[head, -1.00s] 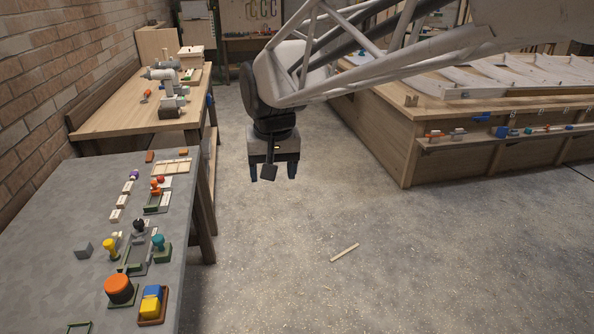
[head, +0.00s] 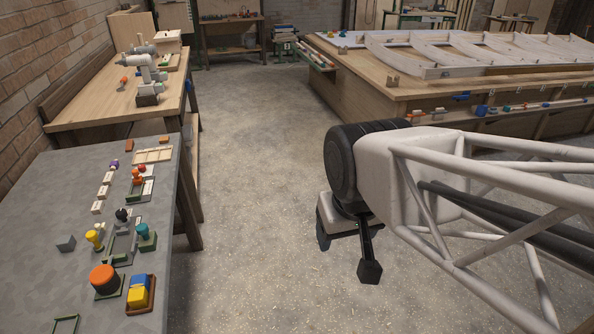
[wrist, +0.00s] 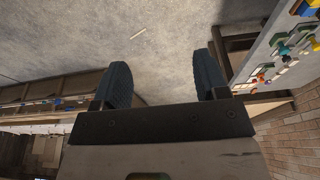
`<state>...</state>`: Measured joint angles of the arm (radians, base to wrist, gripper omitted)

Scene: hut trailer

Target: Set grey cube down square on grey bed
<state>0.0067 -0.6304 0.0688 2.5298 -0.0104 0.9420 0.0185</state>
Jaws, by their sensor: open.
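In the head view my gripper (head: 322,238) hangs right of the grey table, well away from the cube, and is partly hidden by my wrist.
The grey table (head: 50,200) also holds an orange cylinder (head: 104,280), a blue and yellow block tray (head: 140,293) and several small pieces. A wooden workbench (head: 90,105) stands behind it. A large wooden bench (head: 345,90) is at the right. Open floor lies between.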

